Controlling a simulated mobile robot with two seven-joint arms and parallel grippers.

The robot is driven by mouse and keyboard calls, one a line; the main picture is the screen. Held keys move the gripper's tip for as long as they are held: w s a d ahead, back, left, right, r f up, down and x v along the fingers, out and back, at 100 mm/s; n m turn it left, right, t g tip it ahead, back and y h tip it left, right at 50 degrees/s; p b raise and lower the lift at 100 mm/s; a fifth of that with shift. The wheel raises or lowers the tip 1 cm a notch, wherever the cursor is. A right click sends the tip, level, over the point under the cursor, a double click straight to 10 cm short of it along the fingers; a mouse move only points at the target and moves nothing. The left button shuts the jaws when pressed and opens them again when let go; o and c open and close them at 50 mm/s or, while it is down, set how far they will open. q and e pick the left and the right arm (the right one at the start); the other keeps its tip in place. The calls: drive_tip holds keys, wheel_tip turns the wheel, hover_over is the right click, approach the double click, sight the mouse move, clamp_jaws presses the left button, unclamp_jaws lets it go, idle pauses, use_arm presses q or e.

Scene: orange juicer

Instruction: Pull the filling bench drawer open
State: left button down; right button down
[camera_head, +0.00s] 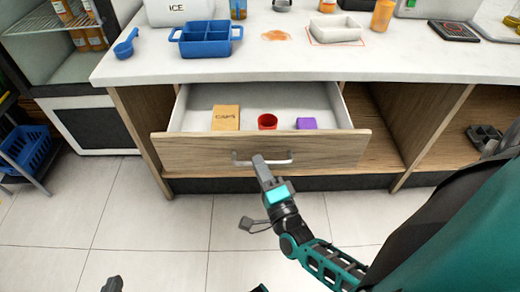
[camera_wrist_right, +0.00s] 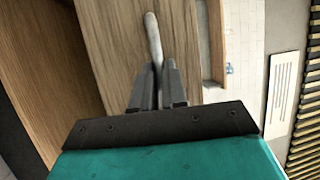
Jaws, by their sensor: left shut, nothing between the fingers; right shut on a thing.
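The wooden drawer (camera_head: 200,151) of the bench stands pulled out, its white inside showing. In it lie a box marked CAPS (camera_head: 226,118), a red cup (camera_head: 267,122) and a purple block (camera_head: 306,123). My right gripper (camera_head: 259,160) is shut on the drawer's pale bar handle (camera_head: 283,161). In the right wrist view the fingers (camera_wrist_right: 158,85) close around the handle (camera_wrist_right: 152,35), against the wood front. My left gripper (camera_head: 112,284) is shut and empty over the floor at the bottom left; only its tip shows.
The white bench top (camera_head: 260,62) holds a blue divided tray (camera_head: 206,38), a blue scoop (camera_head: 126,44), a white dish (camera_head: 336,29) and an orange bottle (camera_head: 382,15). Open shelves lie right of the drawer. A blue basket (camera_head: 25,147) stands at left. The tiled floor in front is clear.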

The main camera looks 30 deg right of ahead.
drive_tip(key=s+a, duration=0.1)
drive_tip(key=s, duration=0.1)
drive_tip(key=s+a, duration=0.1)
drive_tip(key=s, duration=0.1)
drive_tip(key=shift+a+p, duration=0.2)
drive_tip(key=shift+p, duration=0.15)
drive_tip(key=c, duration=1.2)
unclamp_jaws()
drive_tip(key=shift+w, duration=0.1)
